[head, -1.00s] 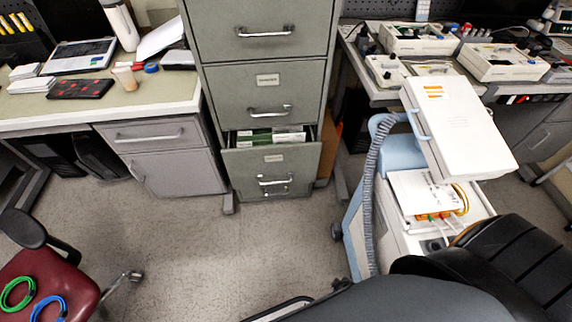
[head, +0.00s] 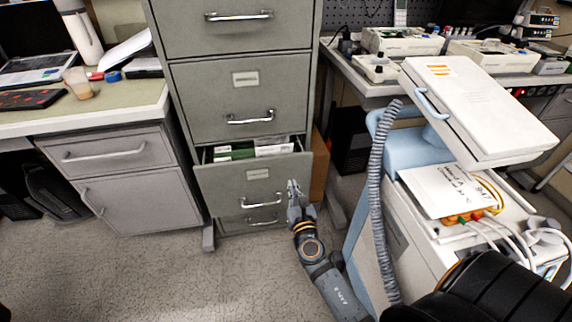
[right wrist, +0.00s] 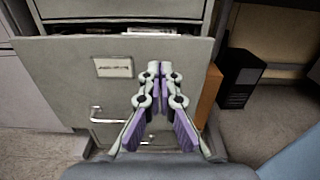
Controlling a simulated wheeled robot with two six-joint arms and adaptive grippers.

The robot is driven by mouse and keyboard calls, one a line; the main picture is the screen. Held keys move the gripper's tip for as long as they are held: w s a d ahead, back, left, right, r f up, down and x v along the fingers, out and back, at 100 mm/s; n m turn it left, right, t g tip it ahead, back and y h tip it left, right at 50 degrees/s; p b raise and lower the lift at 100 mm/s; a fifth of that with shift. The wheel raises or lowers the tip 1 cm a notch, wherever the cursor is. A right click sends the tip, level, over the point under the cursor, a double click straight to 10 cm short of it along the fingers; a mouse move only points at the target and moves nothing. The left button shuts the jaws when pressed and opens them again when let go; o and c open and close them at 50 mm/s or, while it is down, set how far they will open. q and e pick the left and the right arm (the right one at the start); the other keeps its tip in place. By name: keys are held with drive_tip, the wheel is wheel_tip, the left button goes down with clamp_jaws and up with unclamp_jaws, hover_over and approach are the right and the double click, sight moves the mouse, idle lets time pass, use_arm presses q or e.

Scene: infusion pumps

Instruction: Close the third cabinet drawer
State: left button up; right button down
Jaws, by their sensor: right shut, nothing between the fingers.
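The grey filing cabinet (head: 240,75) stands ahead of me. Its third drawer (head: 232,184) is pulled partly out, with green and white files (head: 250,151) showing inside. The drawer front also fills much of the right wrist view (right wrist: 70,75), with a label and a handle (right wrist: 108,115). My right gripper (head: 294,186) is shut and empty, in front of the right part of the drawer front. In the right wrist view its fingertips (right wrist: 160,68) are together, right of the label; I cannot tell whether they touch the front. My left gripper is not in view.
A wheeled medical cart (head: 400,240) with a coiled hose (head: 378,190) stands close on the right of my right arm. A desk cabinet (head: 120,180) stands left of the filing cabinet. A cardboard box (right wrist: 208,95) is right of the drawer. The floor in front is clear.

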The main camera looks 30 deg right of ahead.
sight(284, 158)
drive_tip(key=x, duration=1)
drive_tip(key=shift+w+f, duration=0.1)
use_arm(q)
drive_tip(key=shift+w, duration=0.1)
use_arm(e)
drive_tip(key=shift+w+d, duration=0.15)
drive_tip(key=shift+w, duration=0.35)
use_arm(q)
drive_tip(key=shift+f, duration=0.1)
use_arm(e)
drive_tip(key=shift+w, duration=0.3)
drive_tip(key=b+x, duration=0.3)
drive_tip(key=x, duration=0.4)
drive_tip(key=shift+w+d+f, duration=0.15)
drive_tip(key=shift+w+r, duration=0.2)
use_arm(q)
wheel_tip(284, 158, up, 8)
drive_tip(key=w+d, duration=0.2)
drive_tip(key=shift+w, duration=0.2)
use_arm(e)
drive_tip(key=shift+d, duration=0.1)
